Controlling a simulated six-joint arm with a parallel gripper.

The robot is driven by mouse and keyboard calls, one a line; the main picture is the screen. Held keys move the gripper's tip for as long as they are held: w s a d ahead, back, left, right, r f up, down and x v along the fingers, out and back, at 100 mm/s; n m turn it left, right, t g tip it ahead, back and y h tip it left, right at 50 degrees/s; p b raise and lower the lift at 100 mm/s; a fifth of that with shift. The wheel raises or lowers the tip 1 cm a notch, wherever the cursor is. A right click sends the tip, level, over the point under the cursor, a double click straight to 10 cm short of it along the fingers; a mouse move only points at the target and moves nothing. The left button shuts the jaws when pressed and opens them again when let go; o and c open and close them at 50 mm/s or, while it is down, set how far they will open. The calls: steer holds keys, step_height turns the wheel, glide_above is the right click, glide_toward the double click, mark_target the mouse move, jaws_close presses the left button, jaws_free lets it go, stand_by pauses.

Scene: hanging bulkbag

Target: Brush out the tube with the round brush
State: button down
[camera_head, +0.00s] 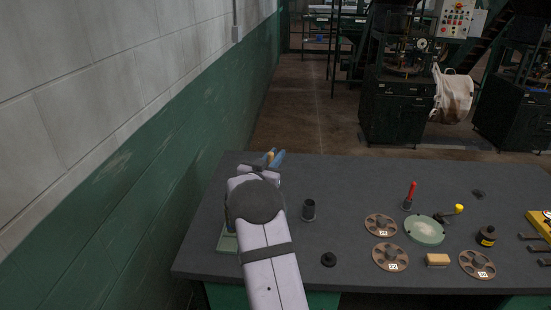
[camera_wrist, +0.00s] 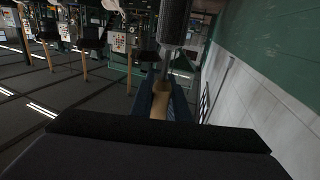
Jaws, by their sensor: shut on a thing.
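The round brush shows in the wrist view, with a dark cylindrical bristle head (camera_wrist: 174,22), a thin metal shaft and a tan handle (camera_wrist: 159,102). My gripper (camera_wrist: 164,98) is shut on the handle, its blue fingers on either side. In the head view my gripper (camera_head: 271,157) is near the table's far left corner, with a bit of tan handle between the fingers; my arm hides most of the brush. A short dark upright tube (camera_head: 308,210) stands on the table to the right of my arm, apart from the gripper.
A green tray (camera_head: 227,243) lies partly under my arm. A small black round part (camera_head: 328,259) lies in front of the tube. Brown discs (camera_head: 390,257), a green dish (camera_head: 424,230), a yellow block (camera_head: 438,260) and a red-handled tool (camera_head: 410,192) are rightward. A wall (camera_head: 150,200) rises at left.

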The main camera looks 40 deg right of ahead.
steer(key=shift+r+p, duration=1.05)
steer(key=shift+r, duration=0.65)
steer(key=shift+r, duration=0.1)
